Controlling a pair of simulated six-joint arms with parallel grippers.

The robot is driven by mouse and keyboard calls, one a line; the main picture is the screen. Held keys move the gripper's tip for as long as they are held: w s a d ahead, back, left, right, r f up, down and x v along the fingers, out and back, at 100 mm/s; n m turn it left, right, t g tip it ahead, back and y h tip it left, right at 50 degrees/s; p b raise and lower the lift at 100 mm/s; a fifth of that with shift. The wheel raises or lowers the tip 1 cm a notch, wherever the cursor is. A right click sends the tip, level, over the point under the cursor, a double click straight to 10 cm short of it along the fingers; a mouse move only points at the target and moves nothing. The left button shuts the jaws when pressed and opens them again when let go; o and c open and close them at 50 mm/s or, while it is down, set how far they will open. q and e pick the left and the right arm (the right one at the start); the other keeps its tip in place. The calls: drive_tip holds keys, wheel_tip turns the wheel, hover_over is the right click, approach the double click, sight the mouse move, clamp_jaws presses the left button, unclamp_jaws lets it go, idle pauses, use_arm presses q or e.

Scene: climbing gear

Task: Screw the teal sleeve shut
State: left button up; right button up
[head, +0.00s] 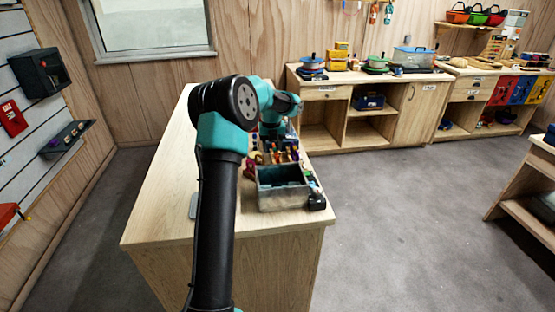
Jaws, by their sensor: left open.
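I cannot make out the teal sleeve; several small coloured pieces of gear stand close together on the wooden bench (165,195), too small to tell apart. My left arm rises from the bottom, bends over the bench and reaches down behind the grey tray (285,199). My left gripper (268,143) is at the small gear there, open, mostly hidden by my own arm and wrist. I cannot tell whether it touches anything. My right gripper is not in view.
The grey open tray sits at the bench's right edge, with a dark object (317,202) beside it. The bench's left front is mostly clear. Cabinets (365,115) with helmets, boxes and coiled gear line the back wall.

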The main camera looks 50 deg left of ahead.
sight(275, 149)
use_arm(q)
drive_tip(key=shift+s+a, duration=0.1)
drive_tip(key=shift+f, duration=0.15)
drive_tip(key=shift+f, duration=1.3)
drive_tip(key=shift+w+d, duration=0.45)
drive_tip(key=shift+w, duration=0.2)
drive_tip(key=shift+r, duration=0.1)
drive_tip(key=shift+a+r, duration=0.1)
drive_tip(key=shift+r, duration=1.25)
drive_tip(key=shift+s+a, duration=0.35)
drive_tip(key=shift+s, duration=0.15)
